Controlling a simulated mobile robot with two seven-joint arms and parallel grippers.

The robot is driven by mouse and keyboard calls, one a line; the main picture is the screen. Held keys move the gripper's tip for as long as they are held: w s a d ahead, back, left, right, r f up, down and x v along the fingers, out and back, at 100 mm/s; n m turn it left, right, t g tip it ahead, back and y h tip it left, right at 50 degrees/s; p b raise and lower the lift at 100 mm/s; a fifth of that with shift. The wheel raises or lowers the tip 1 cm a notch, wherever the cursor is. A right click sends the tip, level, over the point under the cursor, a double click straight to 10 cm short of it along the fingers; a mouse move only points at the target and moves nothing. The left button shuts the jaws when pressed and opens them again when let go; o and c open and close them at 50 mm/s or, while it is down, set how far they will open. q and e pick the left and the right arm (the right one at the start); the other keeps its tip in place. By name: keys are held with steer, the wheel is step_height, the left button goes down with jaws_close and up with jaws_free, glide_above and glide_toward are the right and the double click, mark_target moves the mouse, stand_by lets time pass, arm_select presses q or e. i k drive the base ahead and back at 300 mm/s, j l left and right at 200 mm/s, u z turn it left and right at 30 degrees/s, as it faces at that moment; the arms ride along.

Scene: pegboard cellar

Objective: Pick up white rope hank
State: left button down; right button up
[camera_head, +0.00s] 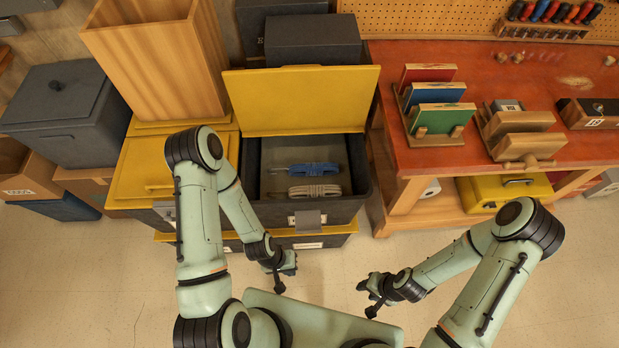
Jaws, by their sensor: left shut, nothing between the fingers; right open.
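The white rope hank (314,191) lies in the open dark bin (361,166), near its front wall. A blue rope hank (308,169) lies just behind it in the same bin. My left gripper (284,278) is shut and empty, in front of the bin and below the hank in the picture. My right gripper (367,297) is open and empty, further right and further from the bin. Neither gripper touches the hank.
The bin's yellow lid (300,100) stands raised behind it. A closed yellow-lidded bin (150,168) is to the left. A red workbench (390,60) with colored boards stands to the right, a yellow case (482,195) on its lower shelf. The floor (420,255) before the bench is clear.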

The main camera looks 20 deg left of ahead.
mark_target(320, 191)
steer(key=l+u, duration=0.15)
steer(key=l, duration=1.15)
steer(key=i+j, duration=0.3)
steer(key=j, duration=0.1)
